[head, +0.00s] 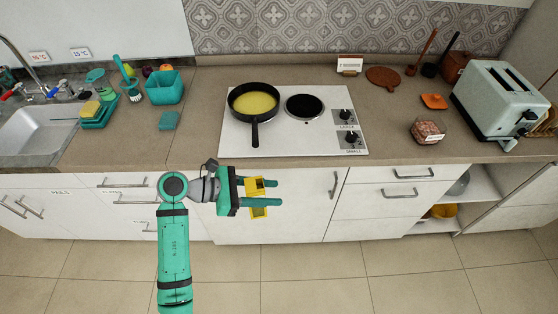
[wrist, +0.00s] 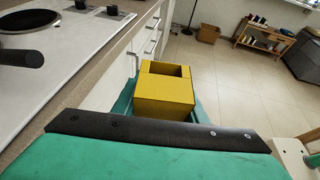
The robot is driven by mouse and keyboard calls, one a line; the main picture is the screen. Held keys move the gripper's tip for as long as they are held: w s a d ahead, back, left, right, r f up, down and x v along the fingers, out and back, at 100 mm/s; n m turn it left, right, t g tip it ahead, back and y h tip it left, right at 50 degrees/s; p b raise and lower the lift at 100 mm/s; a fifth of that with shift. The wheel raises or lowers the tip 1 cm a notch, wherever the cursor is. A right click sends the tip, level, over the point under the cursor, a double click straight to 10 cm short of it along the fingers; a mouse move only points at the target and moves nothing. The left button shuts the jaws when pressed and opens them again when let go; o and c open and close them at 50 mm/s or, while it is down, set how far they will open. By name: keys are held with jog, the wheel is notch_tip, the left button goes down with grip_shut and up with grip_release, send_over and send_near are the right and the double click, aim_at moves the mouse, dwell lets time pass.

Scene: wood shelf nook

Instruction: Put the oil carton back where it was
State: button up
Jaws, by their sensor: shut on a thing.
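The yellow oil carton (head: 259,212) is held between the two teal fingers of my gripper (head: 276,193), in front of the counter's drawers and clear of the counter edge. In the wrist view the carton (wrist: 164,95) shows as a yellow box with a dark recess in its upper face; the fingers are mostly hidden behind it. My gripper is shut on it and points to the right in the head view.
A black pan (head: 254,101) with yellow liquid sits on the left burner of the white hob (head: 293,140). A teal bin (head: 165,88) stands left, a toaster (head: 500,100) right. An open lower shelf (head: 478,190) holds bowls. Counter right of the hob has free room.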

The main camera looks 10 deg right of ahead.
jog(key=w+a+f+n+t+y, duration=0.2)
jog(key=w+f+n+t+y, duration=0.1)
jog(key=f+n, duration=0.3)
jog(key=w+a+f+n+t+y, duration=0.3)
jog(key=f+n+t+y, duration=0.3)
jog(key=f, duration=0.5)
jog(key=w+a+f+n+t+y, duration=0.2)
jog(key=w+f+n+t+y, duration=0.2)
jog(key=f, duration=0.5)
jog(key=n+t, duration=0.1)
jog(key=n, duration=0.1)
jog(key=shift+w+a+n, duration=0.2)
jog(key=shift+n, duration=0.1)
jog(key=shift+f, duration=0.1)
